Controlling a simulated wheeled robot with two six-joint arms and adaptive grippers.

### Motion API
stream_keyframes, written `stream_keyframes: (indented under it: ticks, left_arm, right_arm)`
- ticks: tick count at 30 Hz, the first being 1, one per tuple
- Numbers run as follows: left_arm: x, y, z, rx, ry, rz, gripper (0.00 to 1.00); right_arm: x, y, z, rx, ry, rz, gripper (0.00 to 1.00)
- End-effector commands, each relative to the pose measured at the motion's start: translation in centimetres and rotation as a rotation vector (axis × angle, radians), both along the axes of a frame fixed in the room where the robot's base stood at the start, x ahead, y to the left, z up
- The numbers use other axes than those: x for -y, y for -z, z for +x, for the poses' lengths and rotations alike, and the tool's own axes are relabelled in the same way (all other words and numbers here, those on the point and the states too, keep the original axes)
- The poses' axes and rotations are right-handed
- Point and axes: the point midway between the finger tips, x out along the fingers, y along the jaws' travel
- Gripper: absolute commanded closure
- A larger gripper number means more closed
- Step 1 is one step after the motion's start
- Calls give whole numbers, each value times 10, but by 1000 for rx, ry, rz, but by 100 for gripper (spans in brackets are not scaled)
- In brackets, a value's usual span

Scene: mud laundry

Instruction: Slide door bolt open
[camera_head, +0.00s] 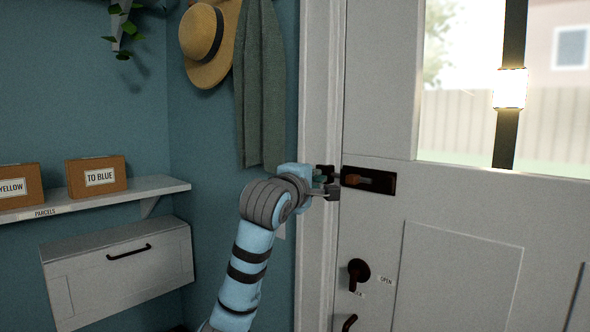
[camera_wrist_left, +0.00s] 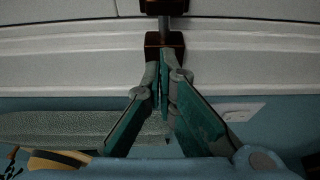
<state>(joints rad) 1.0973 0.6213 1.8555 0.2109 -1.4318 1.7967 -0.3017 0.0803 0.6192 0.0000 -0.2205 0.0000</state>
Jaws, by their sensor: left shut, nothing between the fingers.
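The door bolt (camera_head: 368,180) is a dark plate with a brown knob, mounted on the white door (camera_head: 385,130) near its left edge. A dark keeper sits on the door frame beside it. In the left wrist view the bolt body (camera_wrist_left: 164,6) is at the top, and a thin grey rod (camera_wrist_left: 164,27) runs from it to the brown keeper (camera_wrist_left: 165,42). My left gripper (camera_head: 328,190) is at the keeper, left of the bolt knob. Its fingertips (camera_wrist_left: 164,64) are shut and empty, right at the keeper; whether they touch it is unclear. My right gripper is not in view.
A dark turn knob (camera_head: 358,272) with an OPEN label and a handle (camera_head: 349,322) sit lower on the door. A green cloth (camera_head: 260,90) and straw hat (camera_head: 208,45) hang left of the frame. A shelf (camera_head: 150,188) holds boxes. The door face right of the bolt is clear.

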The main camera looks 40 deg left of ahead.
Motion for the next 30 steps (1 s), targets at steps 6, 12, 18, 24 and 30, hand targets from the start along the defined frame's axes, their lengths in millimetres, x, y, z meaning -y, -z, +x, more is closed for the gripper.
stream_keyframes:
  ticks: [6, 12, 18, 24, 30]
  left_arm:
    - [9, -4, 25, 3, 6, -1, 100]
    - [28, -2, 25, 2, 1, 0, 100]
    - [30, -1, 24, 2, -1, 1, 100]
    - [34, -1, 25, 2, 1, 1, 100]
    - [69, -4, 26, 4, 7, -2, 100]
  right_arm:
    - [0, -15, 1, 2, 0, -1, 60]
    - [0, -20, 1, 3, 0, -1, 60]
    - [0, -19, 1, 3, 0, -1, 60]
    - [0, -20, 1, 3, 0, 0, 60]
    - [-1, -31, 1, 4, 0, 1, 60]
